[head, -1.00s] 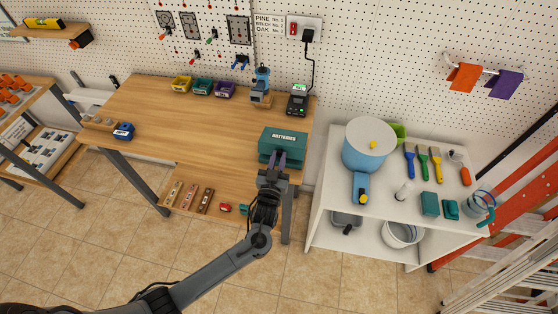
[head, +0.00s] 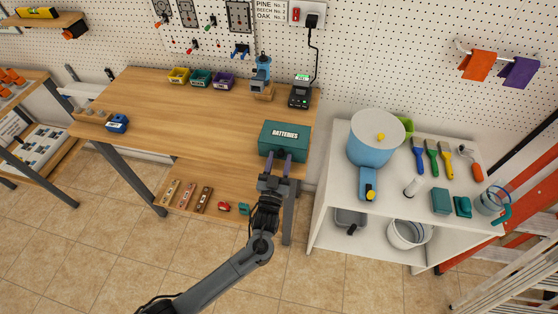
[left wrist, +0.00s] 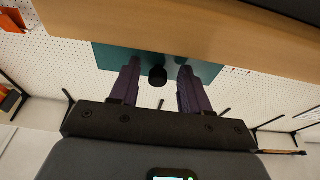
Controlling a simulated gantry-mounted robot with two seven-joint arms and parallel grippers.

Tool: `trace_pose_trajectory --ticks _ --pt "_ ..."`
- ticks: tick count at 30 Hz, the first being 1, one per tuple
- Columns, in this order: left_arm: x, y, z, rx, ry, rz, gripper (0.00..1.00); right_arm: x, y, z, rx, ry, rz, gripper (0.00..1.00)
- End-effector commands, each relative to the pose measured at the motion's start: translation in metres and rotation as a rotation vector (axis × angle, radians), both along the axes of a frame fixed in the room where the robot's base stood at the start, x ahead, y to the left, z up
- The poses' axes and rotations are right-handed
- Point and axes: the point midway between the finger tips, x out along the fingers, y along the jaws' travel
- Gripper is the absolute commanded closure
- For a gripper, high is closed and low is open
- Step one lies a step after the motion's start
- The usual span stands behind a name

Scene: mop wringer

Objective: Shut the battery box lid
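The dark teal battery box (head: 290,143), with "BATTERIES" in white on its lid (head: 284,127), stands at the right front corner of the wooden workbench. The lid looks down over the box, but I cannot tell whether it is fully shut. My left gripper (head: 278,158) is at the box's front side, with two purple fingers pointing at it. In the left wrist view the fingers (left wrist: 157,90) are apart, and a round black knob (left wrist: 157,76) shows between them, in front of a teal surface (left wrist: 110,56). I see no finger touching the knob. My right gripper is out of view.
The workbench (head: 190,120) is clear left of the box. A charger (head: 300,95) and a blue tool (head: 261,75) stand behind it. A white shelf unit (head: 335,180) with a blue pot (head: 372,150) is to the right. A lower shelf holds several small items.

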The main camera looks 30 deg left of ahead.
Motion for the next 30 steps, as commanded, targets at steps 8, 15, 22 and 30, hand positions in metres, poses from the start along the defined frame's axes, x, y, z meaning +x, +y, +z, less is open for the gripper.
trace_pose_trajectory --ticks 8,15,22,30 --pt "0.0 -0.001 0.002 0.0 -0.005 0.0 0.53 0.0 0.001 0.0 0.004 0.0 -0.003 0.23" --pt "-0.017 -0.006 -0.003 -0.001 -0.004 -0.001 0.53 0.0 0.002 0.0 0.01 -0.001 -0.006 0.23" --pt "-0.054 -0.016 -0.014 -0.002 -0.003 -0.003 0.53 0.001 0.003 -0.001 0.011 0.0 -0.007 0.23" --pt "-0.089 -0.025 -0.024 0.0 -0.002 0.0 0.53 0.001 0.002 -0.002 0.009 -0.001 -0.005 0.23"
